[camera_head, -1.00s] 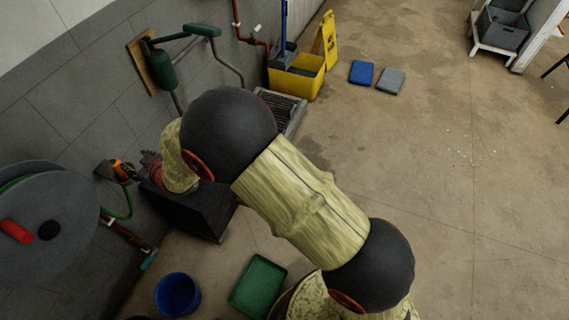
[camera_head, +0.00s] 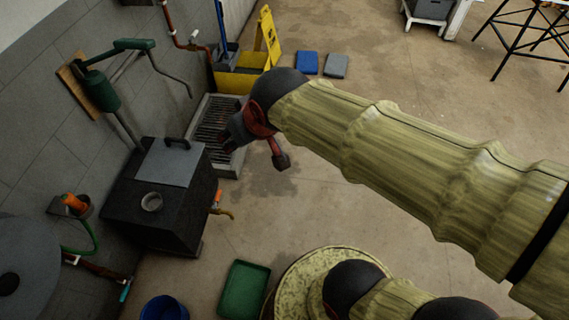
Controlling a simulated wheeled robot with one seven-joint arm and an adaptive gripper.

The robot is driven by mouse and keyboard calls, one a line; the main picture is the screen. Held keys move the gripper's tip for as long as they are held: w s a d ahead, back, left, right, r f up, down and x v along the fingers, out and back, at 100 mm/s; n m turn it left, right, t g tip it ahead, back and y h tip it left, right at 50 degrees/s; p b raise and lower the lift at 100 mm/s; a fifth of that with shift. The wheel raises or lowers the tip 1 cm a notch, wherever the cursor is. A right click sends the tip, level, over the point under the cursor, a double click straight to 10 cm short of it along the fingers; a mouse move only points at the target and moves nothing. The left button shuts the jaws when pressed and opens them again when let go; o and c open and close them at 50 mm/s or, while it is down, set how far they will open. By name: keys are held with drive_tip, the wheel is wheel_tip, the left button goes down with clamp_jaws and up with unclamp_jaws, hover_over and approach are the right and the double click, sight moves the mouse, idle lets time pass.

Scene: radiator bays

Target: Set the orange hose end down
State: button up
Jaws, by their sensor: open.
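The orange hose end (camera_head: 73,202) sits in a dark wall holder (camera_head: 84,210) at the left of the head view. A green hose (camera_head: 95,240) hangs below it and runs down to the pipework. My gripper (camera_head: 254,152) is open and appears empty. It is well to the right of the hose end and apart from it, in front of the slatted grate. Part of the gripper is hidden behind my dark wrist joint.
A black tank (camera_head: 165,215) with a grey lid (camera_head: 170,163) stands between my gripper and the holder. A brass tap (camera_head: 222,212) sticks out from its side. A hose reel (camera_head: 25,270), blue bucket (camera_head: 165,308) and green tray (camera_head: 243,288) are nearby.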

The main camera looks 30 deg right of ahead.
drive_tip(key=s+d+m+g, duration=0.1)
drive_tip(key=s+d, duration=0.3)
drive_tip(key=s, duration=0.7)
drive_tip(key=shift+s+d+f+h, duration=0.3)
drive_tip(key=shift+f+h, duration=0.1)
drive_tip(key=shift+c, duration=0.8)
